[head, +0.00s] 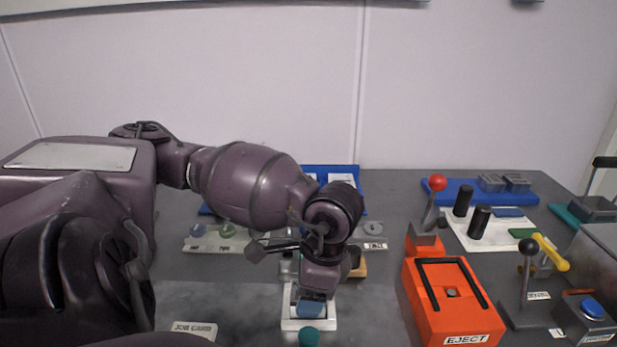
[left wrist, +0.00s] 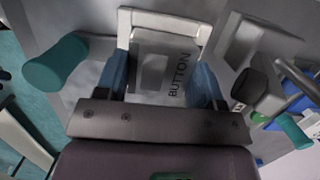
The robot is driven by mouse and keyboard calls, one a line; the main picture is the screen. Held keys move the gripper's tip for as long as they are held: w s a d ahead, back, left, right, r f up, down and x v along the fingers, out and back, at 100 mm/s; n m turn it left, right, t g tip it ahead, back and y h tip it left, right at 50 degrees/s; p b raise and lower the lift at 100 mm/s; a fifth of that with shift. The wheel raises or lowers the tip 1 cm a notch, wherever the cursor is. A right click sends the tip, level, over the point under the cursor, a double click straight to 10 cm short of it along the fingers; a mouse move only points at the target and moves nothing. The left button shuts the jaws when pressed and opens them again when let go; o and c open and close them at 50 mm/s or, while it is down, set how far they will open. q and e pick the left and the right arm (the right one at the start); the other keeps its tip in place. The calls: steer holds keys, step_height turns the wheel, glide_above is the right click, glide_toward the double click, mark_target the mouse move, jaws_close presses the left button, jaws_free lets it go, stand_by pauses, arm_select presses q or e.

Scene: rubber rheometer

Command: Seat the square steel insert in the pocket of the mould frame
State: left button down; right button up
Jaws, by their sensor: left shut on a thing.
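My left gripper (head: 312,308) points down over a small white-rimmed frame (head: 290,324) at the front centre of the table. In the left wrist view its two blue fingers (left wrist: 161,88) stand on either side of a grey square plate (left wrist: 150,72), which looks like the steel insert. The plate has a raised block and the word BUTTON beside it. The white rim (left wrist: 165,20) lies around the plate at the top and sides. I cannot tell if this rim is the mould frame's pocket or how deep the plate sits. My right gripper is not in view.
A teal knob (head: 309,337) stands just in front of the white rim. An orange EJECT fixture (head: 450,300) stands to the right, with a red-knobbed lever (head: 437,184) behind it. A blue mat (head: 450,190) with grey blocks lies at the back right. A job card (head: 194,331) lies at left front.

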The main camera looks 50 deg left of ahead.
arm_select(q)
steer(key=shift+w+f, duration=0.1)
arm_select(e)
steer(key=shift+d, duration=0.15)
arm_select(q)
steer(key=shift+w, duration=0.1)
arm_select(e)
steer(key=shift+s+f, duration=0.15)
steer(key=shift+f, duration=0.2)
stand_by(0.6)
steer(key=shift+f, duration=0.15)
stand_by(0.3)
arm_select(q)
steer(key=shift+r+b, duration=0.2)
steer(key=shift+b, duration=0.15)
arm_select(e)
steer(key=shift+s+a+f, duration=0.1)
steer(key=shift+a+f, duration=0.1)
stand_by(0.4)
arm_select(q)
steer(key=shift+d+f, duration=0.1)
steer(key=shift+f, duration=0.2)
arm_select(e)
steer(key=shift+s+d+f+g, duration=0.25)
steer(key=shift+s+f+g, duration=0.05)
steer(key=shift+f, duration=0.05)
